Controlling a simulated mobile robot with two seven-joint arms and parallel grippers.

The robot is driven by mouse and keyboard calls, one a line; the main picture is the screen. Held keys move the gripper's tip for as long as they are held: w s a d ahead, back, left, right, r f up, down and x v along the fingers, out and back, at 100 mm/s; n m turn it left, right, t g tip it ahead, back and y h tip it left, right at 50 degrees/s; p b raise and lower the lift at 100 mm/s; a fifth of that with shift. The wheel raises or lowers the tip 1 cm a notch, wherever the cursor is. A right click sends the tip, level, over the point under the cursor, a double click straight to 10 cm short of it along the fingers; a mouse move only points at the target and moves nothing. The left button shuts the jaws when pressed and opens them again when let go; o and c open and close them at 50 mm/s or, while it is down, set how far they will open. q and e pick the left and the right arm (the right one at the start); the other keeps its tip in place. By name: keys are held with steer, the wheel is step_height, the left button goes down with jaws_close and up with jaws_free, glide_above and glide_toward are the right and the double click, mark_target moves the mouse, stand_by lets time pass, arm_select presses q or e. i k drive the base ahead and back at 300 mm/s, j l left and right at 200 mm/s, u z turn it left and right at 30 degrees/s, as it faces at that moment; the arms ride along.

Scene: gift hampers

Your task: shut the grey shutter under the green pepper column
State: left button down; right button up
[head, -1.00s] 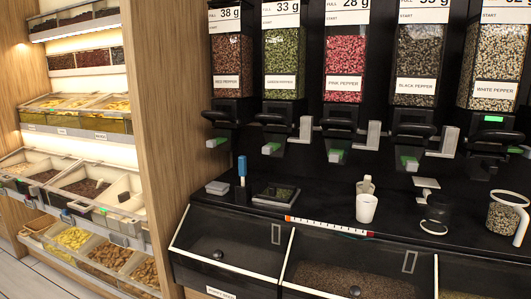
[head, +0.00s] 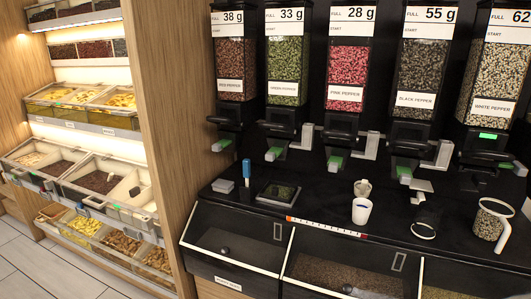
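The green pepper column (head: 287,62) is a clear hopper of green peppercorns with a label and a 33 g display. Under it is a black dispenser body (head: 281,125). A light grey plate (head: 304,137) stands at the right of this body, and a green-tipped lever (head: 274,153) sticks out below and in front. I cannot tell from this view whether the grey shutter is open or shut. Neither of my grippers is in view.
Red, pink (head: 347,70), black and white pepper columns stand alongside. On the black counter are a blue-handled tool (head: 246,170), a white cup (head: 361,211), and a clear jug (head: 490,220) of peppercorns. Glass-fronted bins line the front. Shelves stand left of a wooden partition (head: 163,110).

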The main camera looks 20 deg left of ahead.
mark_target(270, 156)
steer(key=i+j, duration=0.75)
steer(key=i, duration=0.2)
steer(key=k+j+u, duration=0.05)
